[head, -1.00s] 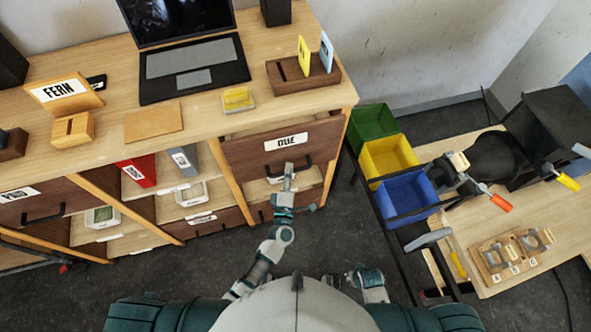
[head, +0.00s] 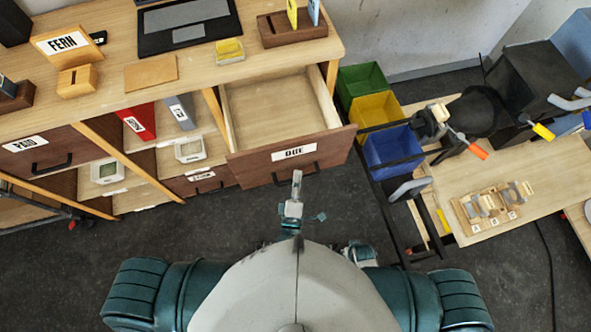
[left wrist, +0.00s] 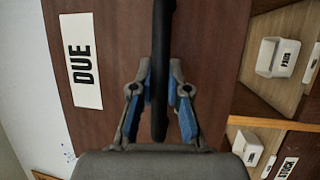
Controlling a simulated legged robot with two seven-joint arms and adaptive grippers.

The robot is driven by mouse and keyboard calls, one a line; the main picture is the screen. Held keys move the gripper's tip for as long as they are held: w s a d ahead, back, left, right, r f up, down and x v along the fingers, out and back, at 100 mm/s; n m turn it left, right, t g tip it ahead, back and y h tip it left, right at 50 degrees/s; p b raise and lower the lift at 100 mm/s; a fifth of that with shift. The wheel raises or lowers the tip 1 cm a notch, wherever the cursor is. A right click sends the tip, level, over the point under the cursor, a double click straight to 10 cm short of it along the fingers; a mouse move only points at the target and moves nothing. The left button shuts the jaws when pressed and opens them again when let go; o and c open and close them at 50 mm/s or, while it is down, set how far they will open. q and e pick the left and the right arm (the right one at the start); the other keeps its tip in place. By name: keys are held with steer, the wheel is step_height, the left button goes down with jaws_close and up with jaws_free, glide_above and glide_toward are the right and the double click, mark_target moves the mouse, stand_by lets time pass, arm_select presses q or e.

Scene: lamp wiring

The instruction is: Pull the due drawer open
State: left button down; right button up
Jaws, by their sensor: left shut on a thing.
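The DUE drawer (head: 290,155) has a brown wooden front with a white DUE label and stands pulled out from the desk. Its pale interior (head: 275,105) shows and looks empty. Its black handle (head: 293,172) is on the front below the label. My left gripper (head: 297,180) is at the handle. In the left wrist view the blue-padded fingers (left wrist: 160,85) are shut around the dark handle bar (left wrist: 161,40), with the DUE label (left wrist: 82,62) to the left.
The PAID drawer (head: 40,150) is closed at the left. Green, yellow and blue bins (head: 390,145) stand just right of the open drawer, near a workbench (head: 520,170) with tools. Dark floor (head: 220,225) is clear in front of the desk.

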arm_select(q)
steer(key=shift+f, duration=0.25)
steer(key=c, duration=1.2)
jaws_free()
steer(key=shift+c, duration=0.2)
steer(key=shift+o, duration=0.5)
steer(key=shift+r, duration=0.1)
